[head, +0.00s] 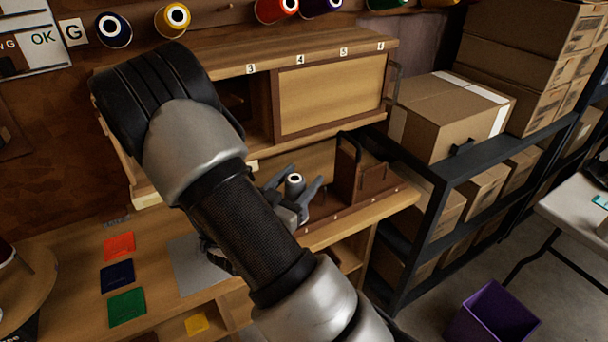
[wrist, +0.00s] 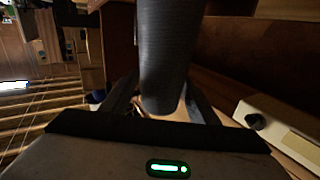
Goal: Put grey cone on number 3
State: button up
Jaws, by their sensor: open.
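The grey cone (head: 295,183) stands in the lower bay of the wooden cabinet, its pale ringed top facing me. My gripper (head: 296,186) is open, with one finger on each side of the cone. In the wrist view the dark grey cone (wrist: 165,50) rises between the fingers; contact cannot be told. Its lower part is partly hidden by my gripper. The number 3 label (head: 251,69) is on the cabinet's top edge, left of labels 4, 5 and 6. My arm covers much of the cabinet's left side.
A sliding wooden panel (head: 332,95) closes the upper bay below 4 and 5. A brown holder with a dark handle (head: 358,175) stands right of the cone. Coloured spools (head: 172,20) hang above. Boxes on a dark rack (head: 450,165) stand at right.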

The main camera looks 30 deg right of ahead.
jog(key=v, duration=1)
jog(key=shift+s+a+p, duration=0.1)
jog(key=shift+a+p, duration=0.05)
jog(key=shift+p, duration=0.2)
